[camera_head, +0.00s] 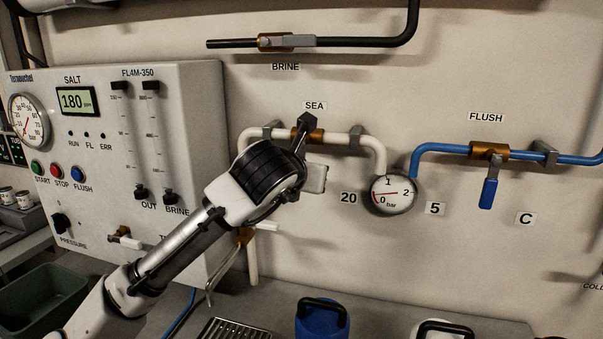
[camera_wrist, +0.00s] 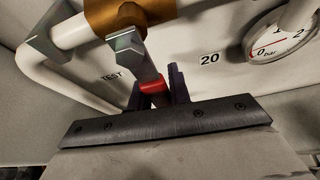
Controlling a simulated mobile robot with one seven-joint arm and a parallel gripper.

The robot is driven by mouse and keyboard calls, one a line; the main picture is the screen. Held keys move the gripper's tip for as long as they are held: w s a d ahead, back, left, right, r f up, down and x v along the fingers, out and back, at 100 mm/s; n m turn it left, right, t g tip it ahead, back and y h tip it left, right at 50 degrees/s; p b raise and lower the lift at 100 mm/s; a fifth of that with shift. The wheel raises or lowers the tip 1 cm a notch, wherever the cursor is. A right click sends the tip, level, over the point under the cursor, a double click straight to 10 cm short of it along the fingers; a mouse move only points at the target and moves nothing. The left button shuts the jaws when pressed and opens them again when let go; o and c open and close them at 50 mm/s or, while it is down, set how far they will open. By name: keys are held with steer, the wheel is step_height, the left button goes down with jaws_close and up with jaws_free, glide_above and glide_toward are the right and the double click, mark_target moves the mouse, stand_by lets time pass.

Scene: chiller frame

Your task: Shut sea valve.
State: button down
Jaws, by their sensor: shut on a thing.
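The sea valve has a brass body (camera_head: 314,136) on a white pipe under the SEA label. It shows at the top of the wrist view (camera_wrist: 112,14). Its grey lever (camera_wrist: 146,66) with a red sleeve (camera_wrist: 153,87) runs down from the body, at an angle across the pipe. My gripper (camera_head: 304,130) is in front of the valve and hides most of the lever in the head view. In the wrist view, my gripper (camera_wrist: 158,92) has its dark fingers on both sides of the red-sleeved lever end, shut on it.
A pressure gauge (camera_head: 393,195) right of the valve reads near zero. The blue FLUSH pipe (camera_head: 440,148) has a lever hanging down (camera_head: 488,193). The BRINE lever (camera_head: 302,41) lies along its black pipe above. A control panel (camera_head: 205,120) stands left; blue canister (camera_head: 322,322) below.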

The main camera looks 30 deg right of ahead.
steer(key=shift+w+a, duration=0.2)
steer(key=shift+w, duration=0.05)
steer(key=c, duration=1.3)
jaws_free()
steer(key=shift+a, duration=0.1)
steer(key=shift+s, duration=0.1)
steer(key=b+v, duration=0.1)
steer(key=v, duration=1.2)
steer(key=shift+s+a+r+b, duration=0.1)
steer(key=shift+s+r+b, duration=0.15)
steer(key=shift+b, duration=0.15)
